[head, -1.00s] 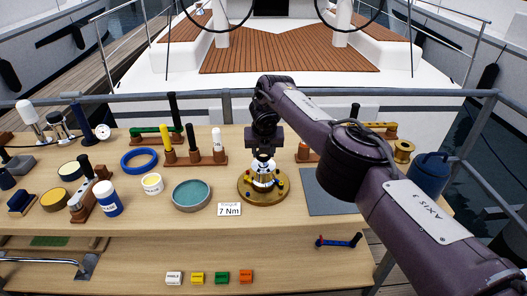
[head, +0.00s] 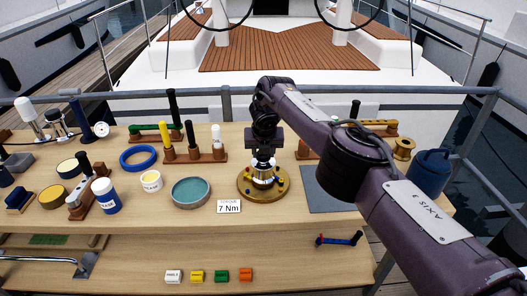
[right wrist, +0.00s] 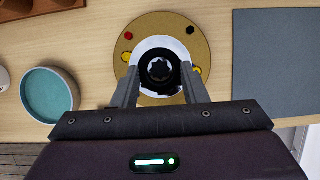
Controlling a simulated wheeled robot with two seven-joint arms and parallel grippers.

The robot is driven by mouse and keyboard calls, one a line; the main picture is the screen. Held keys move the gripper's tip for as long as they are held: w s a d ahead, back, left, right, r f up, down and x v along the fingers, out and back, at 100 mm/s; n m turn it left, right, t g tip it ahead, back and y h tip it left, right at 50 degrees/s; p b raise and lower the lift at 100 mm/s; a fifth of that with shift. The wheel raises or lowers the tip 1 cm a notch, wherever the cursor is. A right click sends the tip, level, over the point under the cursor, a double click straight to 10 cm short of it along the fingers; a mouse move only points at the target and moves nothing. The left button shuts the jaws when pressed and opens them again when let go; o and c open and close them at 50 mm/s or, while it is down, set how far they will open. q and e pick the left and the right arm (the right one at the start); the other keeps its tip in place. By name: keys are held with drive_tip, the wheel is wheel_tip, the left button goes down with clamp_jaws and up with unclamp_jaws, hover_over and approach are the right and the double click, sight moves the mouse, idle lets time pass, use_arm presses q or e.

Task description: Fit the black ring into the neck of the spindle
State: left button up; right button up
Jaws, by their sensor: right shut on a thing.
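The spindle (head: 263,180) stands upright on a round brass base (head: 245,190) with small coloured knobs, near the middle of the bench. My right gripper (head: 263,160) points straight down over it. In the right wrist view, my right gripper (right wrist: 160,80) is shut on the black ring (right wrist: 147,72), one finger on each side. The ring sits over the spindle's centre, with a toothed dark middle showing through it and the white body (right wrist: 160,43) around it. The fingers hide much of the ring in the head view, so I cannot tell how deep it sits. My left gripper is out of view.
A teal dish (head: 191,191) and a 7 Nm card (head: 229,206) lie left of the base. A grey mat (head: 325,195) lies to its right. Racks of upright tools (head: 194,155) stand behind, and a blue ring (head: 138,158) lies at the left.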

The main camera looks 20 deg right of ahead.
drive_tip(key=shift+f+b, duration=0.6)
drive_tip(key=shift+f, duration=0.2)
drive_tip(key=o, duration=1)
drive_tip(key=shift+r, duration=0.1)
drive_tip(key=shift+o, duration=0.2)
drive_tip(key=b+v, duration=0.1)
drive_tip(key=v, duration=0.6)
drive_tip(key=shift+s+r, duration=0.2)
drive_tip(key=shift+r, duration=0.15)
drive_tip(key=shift+f, duration=0.1)
